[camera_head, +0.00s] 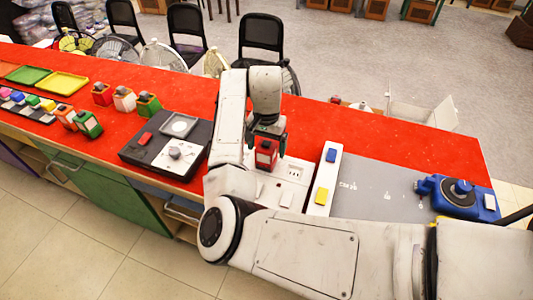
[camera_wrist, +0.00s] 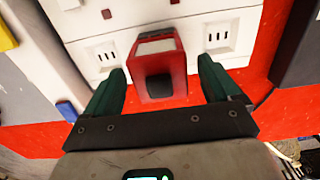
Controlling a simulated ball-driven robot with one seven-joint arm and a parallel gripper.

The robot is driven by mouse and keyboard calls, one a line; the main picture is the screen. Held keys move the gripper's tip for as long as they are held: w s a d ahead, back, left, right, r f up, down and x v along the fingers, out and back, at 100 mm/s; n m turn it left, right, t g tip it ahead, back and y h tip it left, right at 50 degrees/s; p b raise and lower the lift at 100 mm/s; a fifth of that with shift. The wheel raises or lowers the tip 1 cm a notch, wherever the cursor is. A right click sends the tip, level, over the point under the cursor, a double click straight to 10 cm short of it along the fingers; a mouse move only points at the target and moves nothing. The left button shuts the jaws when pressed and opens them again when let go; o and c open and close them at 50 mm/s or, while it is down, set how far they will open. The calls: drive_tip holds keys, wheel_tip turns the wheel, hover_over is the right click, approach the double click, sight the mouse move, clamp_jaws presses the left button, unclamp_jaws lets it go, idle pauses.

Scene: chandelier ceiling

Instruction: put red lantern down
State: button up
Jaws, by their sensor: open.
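The red lantern (camera_head: 266,153) stands at the white socketed panel (camera_head: 294,170) on the red counter, below my gripper (camera_head: 267,136) in the head view. In the wrist view the red lantern (camera_wrist: 159,66) has a dark top part and a pale window, and sits between the two green fingers of my gripper (camera_wrist: 164,88). Gaps show on both sides, so the fingers are open around it and apart from it. Whether its base rests fully on the panel is hidden.
A black device (camera_head: 168,142) stands left of the panel. A white strip with blue and yellow blocks (camera_head: 324,180) and a grey board (camera_head: 385,190) with a blue tool (camera_head: 457,196) lie to the right. Several other lanterns (camera_head: 124,99) stand at the left. The red counter's back right is mostly clear.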

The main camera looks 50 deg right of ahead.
wheel_tip(320, 180, up, 8)
drive_tip(key=shift+r+b, duration=0.1)
drive_tip(key=shift+b, duration=0.3)
idle(0.5)
